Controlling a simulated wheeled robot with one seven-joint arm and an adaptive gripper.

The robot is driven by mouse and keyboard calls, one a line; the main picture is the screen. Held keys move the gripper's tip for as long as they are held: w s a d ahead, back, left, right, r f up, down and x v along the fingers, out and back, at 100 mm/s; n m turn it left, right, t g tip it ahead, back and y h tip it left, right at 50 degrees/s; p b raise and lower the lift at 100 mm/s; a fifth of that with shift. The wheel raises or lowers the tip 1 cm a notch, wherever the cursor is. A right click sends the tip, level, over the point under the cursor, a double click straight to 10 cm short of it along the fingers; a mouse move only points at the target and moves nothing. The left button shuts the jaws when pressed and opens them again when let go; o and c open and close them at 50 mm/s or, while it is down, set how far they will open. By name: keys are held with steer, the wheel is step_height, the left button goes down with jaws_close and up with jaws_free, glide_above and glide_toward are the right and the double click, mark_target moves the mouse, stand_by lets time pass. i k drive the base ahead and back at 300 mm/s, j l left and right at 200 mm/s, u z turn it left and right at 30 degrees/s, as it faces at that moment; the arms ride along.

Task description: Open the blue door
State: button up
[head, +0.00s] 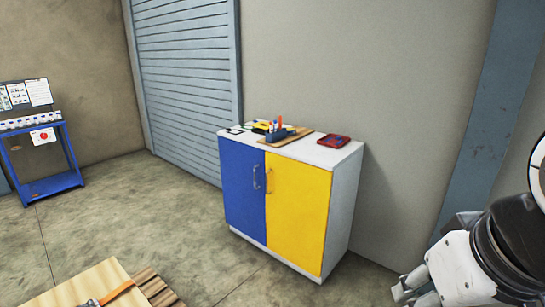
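The blue door (241,190) is the left door of a white cabinet (343,200) against the wall. It is shut, flush beside the yellow door (297,210). A grey upright handle (256,177) sits on the blue door near its right edge, close to the yellow door's handle (269,180). My gripper (405,290) shows at the lower right, partly cut off by the frame edge. It is right of the cabinet in the picture and apart from it. Its finger opening cannot be made out, and I see nothing held in it.
Small tools and a red tray (333,141) lie on the cabinet top. A blue shelf stand (48,187) is at the far left. A wooden box or pallet (80,284) is at the lower left. The floor (170,225) before the blue door looks clear.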

mark_target(243, 165)
steer(key=i+l+z, duration=0.1)
steer(key=i+z, duration=0.25)
steer(key=i, duration=0.2)
steer(key=i+z, duration=0.4)
steer(key=i, duration=0.15)
steer(key=i+u, duration=0.4)
steer(key=i+l+u, duration=0.2)
steer(key=i+u, duration=0.45)
steer(key=u, duration=0.15)
steer(key=i+l+u, duration=0.2)
steer(key=u, duration=0.2)
steer(key=i+l+u, duration=0.2)
steer(key=u, duration=0.2)
steer(key=i+l+u, duration=0.25)
steer(key=u, duration=0.2)
steer(key=i+l+u, duration=0.15)
steer(key=l+u, duration=0.25)
